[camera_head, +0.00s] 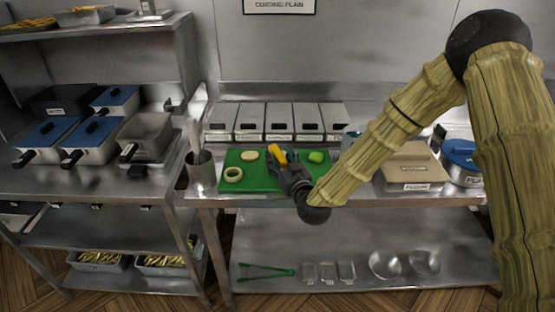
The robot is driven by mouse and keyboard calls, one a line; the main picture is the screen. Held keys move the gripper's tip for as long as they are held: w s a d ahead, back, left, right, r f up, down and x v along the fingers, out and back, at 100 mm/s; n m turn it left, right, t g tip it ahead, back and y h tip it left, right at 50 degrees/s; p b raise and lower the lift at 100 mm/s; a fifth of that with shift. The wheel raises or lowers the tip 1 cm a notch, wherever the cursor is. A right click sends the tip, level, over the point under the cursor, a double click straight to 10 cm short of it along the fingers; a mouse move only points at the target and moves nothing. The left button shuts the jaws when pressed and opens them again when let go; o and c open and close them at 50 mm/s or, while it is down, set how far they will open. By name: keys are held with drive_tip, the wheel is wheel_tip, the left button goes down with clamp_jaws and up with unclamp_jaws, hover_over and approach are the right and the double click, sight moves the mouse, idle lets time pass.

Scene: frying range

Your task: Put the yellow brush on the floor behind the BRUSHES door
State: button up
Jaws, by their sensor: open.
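My gripper (287,170) is open, low over the green cutting board (232,184) on the middle steel counter. A small yellow-orange piece (277,156) shows at its fingertips. I cannot tell whether this is the yellow brush, another item or part of the gripper. No other yellow brush is clear in view. No door marked BRUSHES can be made out. Wooden herringbone floor (130,300) shows along the bottom edge.
Onion-like rings (233,174) and a green piece (316,156) lie on the board. Labelled bins (278,118) line the counter's back. A lidded box (412,172) and a blue-lidded pot (461,160) stand right. Green-handled tongs (265,272) lie on the lower shelf.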

drive_tip(key=shift+x, duration=1.15)
drive_tip(key=shift+c, duration=0.4)
clamp_jaws()
